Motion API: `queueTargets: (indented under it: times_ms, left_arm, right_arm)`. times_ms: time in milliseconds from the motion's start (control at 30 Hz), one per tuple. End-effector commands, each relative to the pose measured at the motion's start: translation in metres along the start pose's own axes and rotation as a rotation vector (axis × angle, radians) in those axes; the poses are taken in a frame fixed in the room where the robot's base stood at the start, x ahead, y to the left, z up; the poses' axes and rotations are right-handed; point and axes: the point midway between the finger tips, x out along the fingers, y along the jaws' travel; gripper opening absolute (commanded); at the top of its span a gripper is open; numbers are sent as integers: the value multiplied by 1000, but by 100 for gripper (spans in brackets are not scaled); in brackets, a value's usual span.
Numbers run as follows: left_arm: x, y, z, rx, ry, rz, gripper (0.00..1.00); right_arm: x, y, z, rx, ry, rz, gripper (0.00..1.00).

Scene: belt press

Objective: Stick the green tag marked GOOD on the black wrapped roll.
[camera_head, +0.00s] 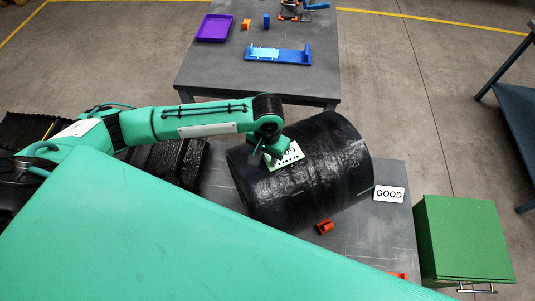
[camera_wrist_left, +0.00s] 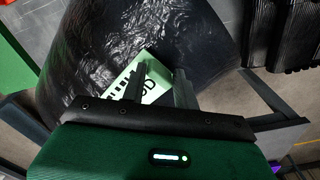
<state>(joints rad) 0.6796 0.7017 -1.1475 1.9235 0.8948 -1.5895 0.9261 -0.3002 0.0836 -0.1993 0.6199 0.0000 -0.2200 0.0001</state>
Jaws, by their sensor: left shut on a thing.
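The black wrapped roll (camera_head: 315,175) lies on its side on a grey table and fills the upper middle of the left wrist view (camera_wrist_left: 110,40). My left gripper (camera_head: 270,157) is over the roll's upper left part and is shut on the pale green tag (camera_head: 290,156). The tag also shows between and beside the fingers in the left wrist view (camera_wrist_left: 155,92), with part of its dark lettering hidden by them. The tag appears against or very close to the roll's surface; I cannot tell whether it touches. My right gripper is not in view.
A white GOOD sign (camera_head: 389,194) is right of the roll. A green cabinet (camera_head: 463,240) stands at right. A back table (camera_head: 210,70) holds a purple tray (camera_head: 214,28) and a blue fixture (camera_head: 278,56).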

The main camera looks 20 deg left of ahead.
Motion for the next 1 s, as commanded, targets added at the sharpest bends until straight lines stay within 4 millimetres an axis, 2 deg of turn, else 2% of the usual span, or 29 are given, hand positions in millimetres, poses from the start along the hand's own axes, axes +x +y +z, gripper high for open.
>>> queueTargets:
  times_ms: [1000]
  left_arm:
    - [8, 0, 0, 0, 0, 0, 9]
  right_arm:
    - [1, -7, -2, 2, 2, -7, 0]
